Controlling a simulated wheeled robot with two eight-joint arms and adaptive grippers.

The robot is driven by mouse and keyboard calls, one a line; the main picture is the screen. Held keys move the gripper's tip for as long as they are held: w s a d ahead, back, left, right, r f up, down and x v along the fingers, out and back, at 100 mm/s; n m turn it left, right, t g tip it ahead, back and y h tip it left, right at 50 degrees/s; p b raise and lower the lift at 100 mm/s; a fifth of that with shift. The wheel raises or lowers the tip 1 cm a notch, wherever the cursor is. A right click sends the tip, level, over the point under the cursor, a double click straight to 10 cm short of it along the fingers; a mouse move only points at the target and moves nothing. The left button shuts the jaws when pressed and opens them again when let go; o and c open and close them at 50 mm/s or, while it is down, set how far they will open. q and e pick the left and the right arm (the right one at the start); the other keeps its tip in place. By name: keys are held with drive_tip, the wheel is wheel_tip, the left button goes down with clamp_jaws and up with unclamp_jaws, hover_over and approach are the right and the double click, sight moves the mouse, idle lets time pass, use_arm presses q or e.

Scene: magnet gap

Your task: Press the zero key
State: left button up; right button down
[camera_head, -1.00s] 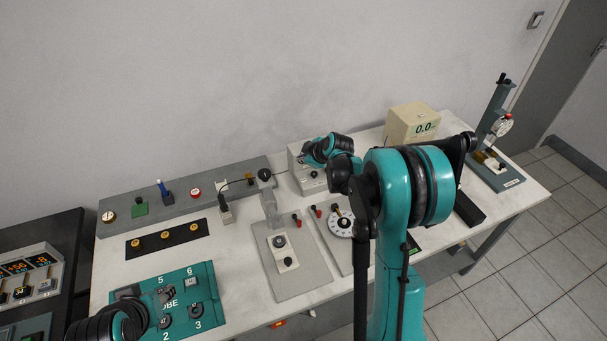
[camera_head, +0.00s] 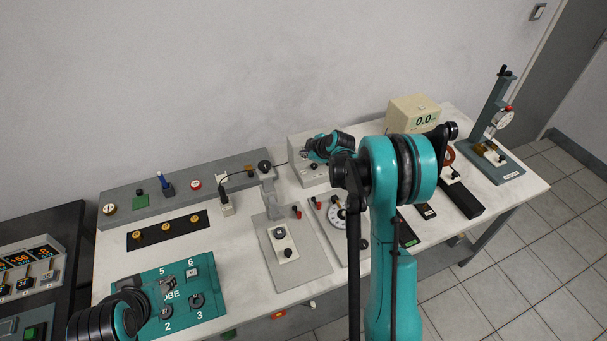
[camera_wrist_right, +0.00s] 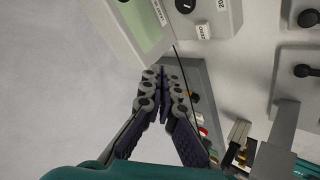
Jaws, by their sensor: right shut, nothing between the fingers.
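A beige meter (camera_head: 411,113) with a pale green display reading 0.0 stands at the back right of the table. A housing with a pale green screen (camera_wrist_right: 149,28) shows at the top of the right wrist view; its small label is hard to read. My right gripper (camera_head: 305,154) is in front of a pale box with knobs (camera_head: 309,172), left of the meter. In the wrist view its fingers (camera_wrist_right: 157,76) are together and empty, below the screen housing. My left gripper (camera_head: 170,288) is over the teal panel; its jaw opening is unclear.
The teal numbered panel (camera_head: 205,272) lies front left. A grey strip (camera_head: 225,183) with buttons runs along the back. A grey plate (camera_head: 284,284), a dial (camera_head: 337,217) and a gauge stand (camera_head: 490,120) are also on the table. My right arm hides part of the table.

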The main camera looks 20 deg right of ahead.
sight(305, 173)
wheel_tip(305, 173, down, 7)
drive_tip(key=b, duration=0.4)
idle(1.3)
drive_tip(key=shift+f+b, duration=0.4)
drive_tip(key=shift+b, duration=0.2)
drive_tip(key=shift+f+b, duration=0.4)
idle(0.3)
drive_tip(key=shift+r, duration=0.15)
drive_tip(key=shift+r+p, duration=0.5)
drive_tip(key=shift+r, duration=0.25)
